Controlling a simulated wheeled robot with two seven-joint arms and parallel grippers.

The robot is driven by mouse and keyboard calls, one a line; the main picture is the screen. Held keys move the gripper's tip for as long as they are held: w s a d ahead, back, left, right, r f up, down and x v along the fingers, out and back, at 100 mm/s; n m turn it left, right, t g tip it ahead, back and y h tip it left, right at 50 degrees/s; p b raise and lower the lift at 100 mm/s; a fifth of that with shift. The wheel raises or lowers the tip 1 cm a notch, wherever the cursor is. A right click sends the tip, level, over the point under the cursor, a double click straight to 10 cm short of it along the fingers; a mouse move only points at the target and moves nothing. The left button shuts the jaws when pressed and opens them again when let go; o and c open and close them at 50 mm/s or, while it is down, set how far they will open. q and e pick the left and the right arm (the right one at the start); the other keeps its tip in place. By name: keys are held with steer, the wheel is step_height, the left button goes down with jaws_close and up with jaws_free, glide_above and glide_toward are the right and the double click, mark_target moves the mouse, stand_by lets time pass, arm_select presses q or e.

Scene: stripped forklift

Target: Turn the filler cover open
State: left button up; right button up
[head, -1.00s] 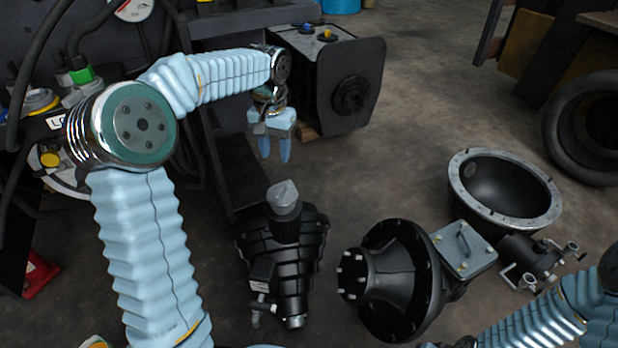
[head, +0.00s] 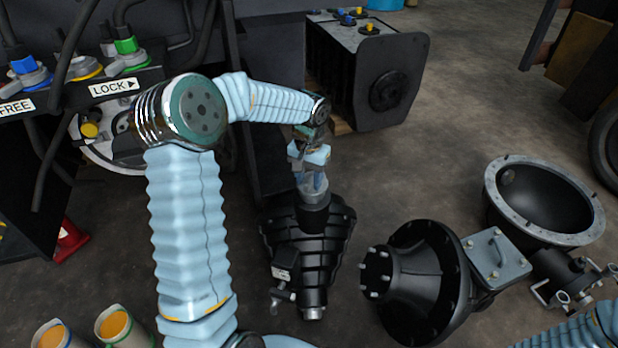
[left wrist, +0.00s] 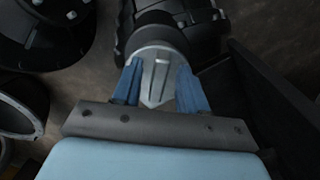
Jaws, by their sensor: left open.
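The filler cover is a grey ribbed cap on the neck of a black finned housing (head: 305,240); its top is partly hidden by my gripper in the head view. In the left wrist view the cover (left wrist: 158,68) shows clearly, with the dark housing (left wrist: 180,15) behind it. My left gripper (head: 312,183) is directly at the cover. In the left wrist view its two blue fingers (left wrist: 160,88) stand apart, one on each side of the cover. I cannot tell whether they touch it.
A black bell-shaped part (head: 425,280) and an open round housing (head: 540,200) lie to the right. A black box (head: 365,70) stands behind. A dark panel with hoses and a LOCK label (head: 113,87) is at left. Orange-topped cups (head: 115,323) stand at lower left.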

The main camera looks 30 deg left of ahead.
arm_select(q)
jaws_close()
